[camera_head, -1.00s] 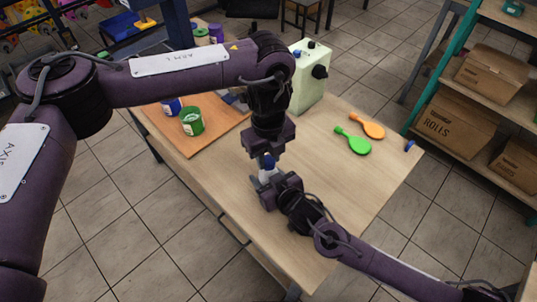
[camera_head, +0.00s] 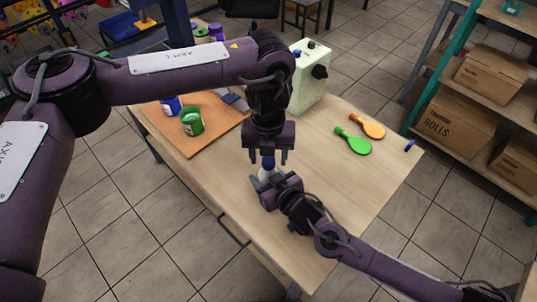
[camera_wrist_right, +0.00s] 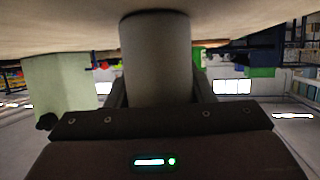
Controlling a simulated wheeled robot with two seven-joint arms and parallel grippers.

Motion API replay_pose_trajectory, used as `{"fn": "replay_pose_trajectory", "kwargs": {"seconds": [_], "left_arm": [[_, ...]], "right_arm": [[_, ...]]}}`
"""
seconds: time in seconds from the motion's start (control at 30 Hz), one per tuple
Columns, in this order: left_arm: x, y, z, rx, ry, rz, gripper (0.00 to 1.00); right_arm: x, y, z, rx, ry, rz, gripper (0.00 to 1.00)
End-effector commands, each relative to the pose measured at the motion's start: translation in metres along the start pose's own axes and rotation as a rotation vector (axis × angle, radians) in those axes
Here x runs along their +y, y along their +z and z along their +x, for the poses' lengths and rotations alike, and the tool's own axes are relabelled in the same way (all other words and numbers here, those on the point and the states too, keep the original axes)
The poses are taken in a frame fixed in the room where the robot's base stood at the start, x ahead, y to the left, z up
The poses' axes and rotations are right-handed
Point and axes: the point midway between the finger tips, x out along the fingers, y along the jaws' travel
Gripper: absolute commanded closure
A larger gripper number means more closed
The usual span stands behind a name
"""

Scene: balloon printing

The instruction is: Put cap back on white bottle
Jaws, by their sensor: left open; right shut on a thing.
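The white bottle (camera_head: 265,175) stands upright on the table, with a blue cap (camera_head: 268,162) on its top. My right gripper (camera_head: 262,183) is shut around the bottle's body. In the right wrist view, which is upside down, the bottle (camera_wrist_right: 156,58) is a pale cylinder between the fingers. My left gripper (camera_head: 268,158) points down over the bottle. Its fingers are open, one on each side of the cap and apart from it. I cannot tell whether the cap is fully seated.
A green paddle (camera_head: 353,143) and an orange paddle (camera_head: 370,127) lie on the table (camera_head: 335,190). A small blue object (camera_head: 410,145) is at its right corner. A pale green machine (camera_head: 309,82) stands behind. Green (camera_head: 192,122) and blue (camera_head: 171,105) containers stand on the brown mat (camera_head: 190,146).

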Motion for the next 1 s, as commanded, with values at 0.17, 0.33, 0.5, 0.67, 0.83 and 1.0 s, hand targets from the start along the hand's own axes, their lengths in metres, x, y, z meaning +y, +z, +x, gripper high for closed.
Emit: {"fn": "replay_pose_trajectory", "kwargs": {"seconds": [0.17, 0.33, 0.5, 0.67, 0.83, 1.0], "left_arm": [[0.0, 0.002, -0.029, -0.007, 0.0, 0.001, 0.46], [0.0, 0.002, -0.067, -0.009, 0.001, 0.001, 0.46], [0.0, 0.001, -0.097, -0.006, 0.001, 0.001, 0.46], [0.0, 0.001, -0.113, -0.003, 0.001, 0.001, 0.46], [0.0, 0.0, -0.116, -0.001, 0.001, 0.0, 0.46], [0.0, 0.0, -0.116, -0.001, 0.001, 0.0, 0.46]], "right_arm": [[0.0, 0.001, 0.0, -0.002, 0.0, -0.001, 1.0], [0.0, 0.001, 0.0, -0.003, 0.0, -0.001, 1.0], [0.0, 0.001, 0.0, -0.002, 0.0, -0.001, 1.0], [0.0, 0.001, 0.0, -0.002, 0.0, -0.001, 1.0], [0.0, 0.001, 0.0, -0.002, 0.0, -0.001, 1.0], [0.0, 0.001, 0.0, -0.002, 0.0, -0.001, 1.0]]}}
